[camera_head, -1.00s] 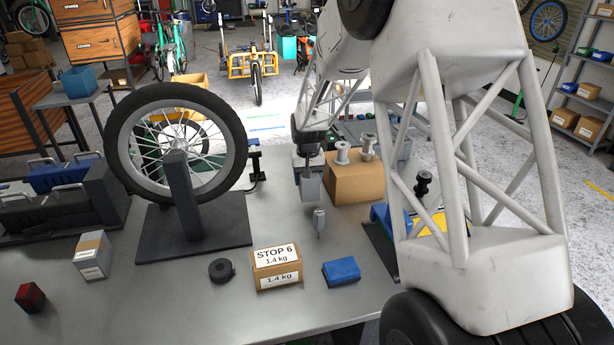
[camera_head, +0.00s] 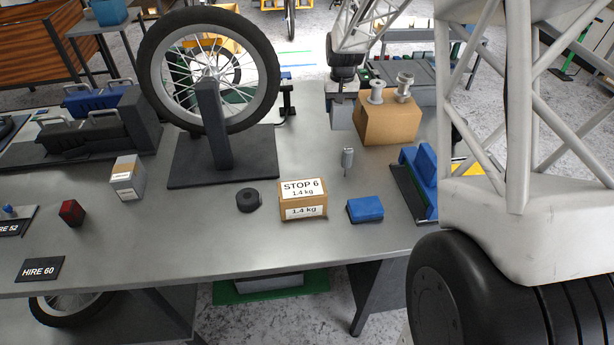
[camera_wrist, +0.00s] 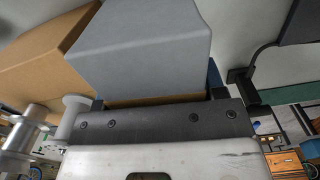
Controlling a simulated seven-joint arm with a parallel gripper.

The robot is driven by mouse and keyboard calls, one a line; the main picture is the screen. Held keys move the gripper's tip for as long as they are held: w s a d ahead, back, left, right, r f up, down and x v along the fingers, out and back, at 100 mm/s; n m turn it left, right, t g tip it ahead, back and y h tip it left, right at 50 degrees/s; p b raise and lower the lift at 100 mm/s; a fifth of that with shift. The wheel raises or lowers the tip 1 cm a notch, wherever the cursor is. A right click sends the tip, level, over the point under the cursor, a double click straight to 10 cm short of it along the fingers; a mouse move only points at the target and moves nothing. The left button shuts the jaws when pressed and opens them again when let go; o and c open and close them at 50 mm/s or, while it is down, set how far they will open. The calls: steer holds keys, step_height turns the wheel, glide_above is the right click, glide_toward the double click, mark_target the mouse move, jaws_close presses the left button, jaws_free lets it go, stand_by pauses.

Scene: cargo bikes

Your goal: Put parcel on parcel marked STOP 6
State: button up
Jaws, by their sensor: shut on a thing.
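The parcel marked STOP 6 (camera_head: 303,200) is a small brown carton with white labels, lying upright near the table's front edge with its top clear. My gripper (camera_head: 344,92) is beyond it, toward the back of the table, pointing down. It is shut on a grey parcel (camera_head: 341,116), which fills the upper middle of the wrist view (camera_wrist: 140,45) with a brown strip at the fingers. I cannot tell whether the held parcel touches the table. Its far faces are hidden.
A large brown carton (camera_head: 388,124) with spools on it stands right beside the held parcel. A wheel stand (camera_head: 222,165) is to the left.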

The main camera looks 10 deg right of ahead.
step_height(320, 180, up, 9)
steer(key=shift+r, duration=0.15)
steer(key=s, duration=0.1)
steer(key=s+a+r, duration=0.1)
steer(key=s+a, duration=0.1)
steer(key=shift+s+r, duration=0.15)
steer(key=shift+r, duration=0.1)
steer(key=s+a+r, duration=0.1)
steer(key=s+a, duration=0.3)
steer(key=s, duration=0.5)
steer(key=s+a+r, duration=0.1)
steer(key=s+a, duration=0.2)
steer(key=s, duration=0.6)
steer(key=s+a+f+n, duration=0.1)
steer(key=s+a+f, duration=0.1)
steer(key=s, duration=0.8)
steer(key=s+a+f, duration=0.1)
steer(key=s, duration=0.9)
steer(key=shift+s+f, duration=0.2)
steer(key=shift+f, duration=2.4)
steer(key=shift+w, duration=0.1)
glide_above(301, 186)
steer(key=shift+f, duration=0.7)
steer(key=shift+f, duration=1.75)
